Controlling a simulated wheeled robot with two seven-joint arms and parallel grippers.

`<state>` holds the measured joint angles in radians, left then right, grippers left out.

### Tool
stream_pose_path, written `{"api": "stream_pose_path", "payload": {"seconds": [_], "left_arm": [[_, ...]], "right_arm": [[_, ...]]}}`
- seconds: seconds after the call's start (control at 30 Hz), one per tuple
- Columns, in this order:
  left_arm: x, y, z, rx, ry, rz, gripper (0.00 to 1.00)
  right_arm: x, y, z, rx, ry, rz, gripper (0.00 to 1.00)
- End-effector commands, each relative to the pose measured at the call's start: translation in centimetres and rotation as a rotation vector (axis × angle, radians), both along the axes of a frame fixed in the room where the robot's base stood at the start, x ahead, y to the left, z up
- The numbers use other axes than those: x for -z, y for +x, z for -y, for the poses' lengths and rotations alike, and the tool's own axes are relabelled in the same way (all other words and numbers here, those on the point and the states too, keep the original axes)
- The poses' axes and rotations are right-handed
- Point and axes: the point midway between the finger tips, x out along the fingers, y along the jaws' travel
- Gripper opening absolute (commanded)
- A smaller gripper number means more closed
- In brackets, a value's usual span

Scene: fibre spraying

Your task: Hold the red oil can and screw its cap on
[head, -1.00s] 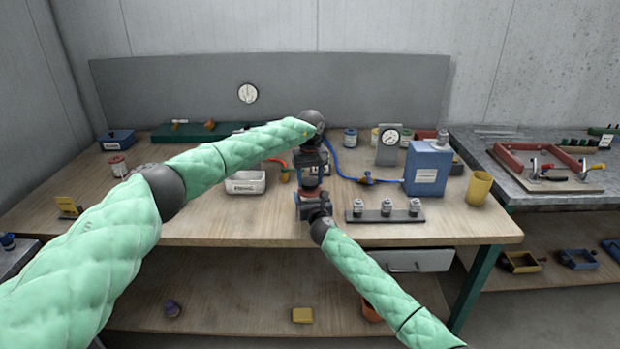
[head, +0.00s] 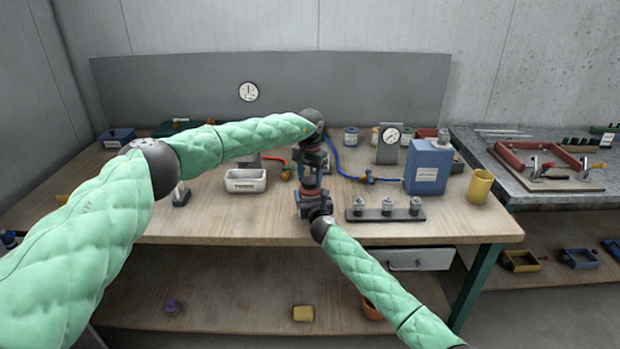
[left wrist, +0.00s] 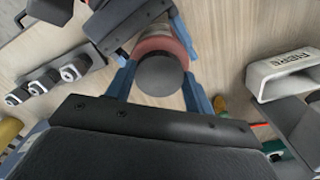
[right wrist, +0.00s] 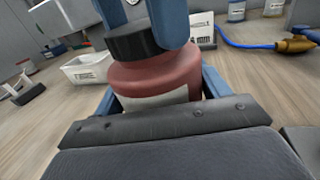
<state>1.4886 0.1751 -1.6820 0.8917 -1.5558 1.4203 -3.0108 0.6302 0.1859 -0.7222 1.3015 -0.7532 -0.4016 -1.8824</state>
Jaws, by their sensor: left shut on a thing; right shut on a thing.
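The red oil can (right wrist: 155,82) stands upright, with a pale label low on its side. A black cap (right wrist: 138,42) sits at its top; I cannot tell how far the thread is engaged. My right gripper (head: 309,203) is shut around the can's body, one blue finger on each side in the right wrist view. My left gripper (head: 309,180) comes from above and is shut on the cap. In the left wrist view, the round cap top (left wrist: 160,75) lies between its blue fingers, with the red shoulder behind. In the head view my grippers mostly hide the can.
A white labelled tray (head: 245,182) stands left of the grippers. A yellow cup (head: 480,186) stands farther right.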

Motion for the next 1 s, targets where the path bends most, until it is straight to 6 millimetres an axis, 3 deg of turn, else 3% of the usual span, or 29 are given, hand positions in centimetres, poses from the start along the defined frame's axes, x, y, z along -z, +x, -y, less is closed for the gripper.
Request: {"api": "stream_pose_path", "payload": {"seconds": [0.23,0.27,0.37,0.73,1.0], "left_arm": [[-0.1,0.0,0.0,0.000,0.000,0.000,0.32],[-0.1,0.0,0.0,0.000,0.000,0.000,0.55],[0.0,0.0,-0.1,-0.001,0.000,0.000,0.74],[-0.4,0.0,-0.1,-0.001,0.000,0.000,0.75],[-3.2,0.1,-0.1,-0.001,-0.001,0.002,0.75]], "right_arm": [[0.1,0.0,0.1,0.002,0.000,-0.002,0.11],[0.1,0.0,0.1,0.002,0.000,-0.002,0.11],[0.1,0.0,0.1,0.002,0.000,-0.002,0.11],[0.1,0.0,0.1,0.001,0.000,-0.001,0.11],[0.1,0.0,0.1,0.001,0.000,-0.001,0.11]]}}
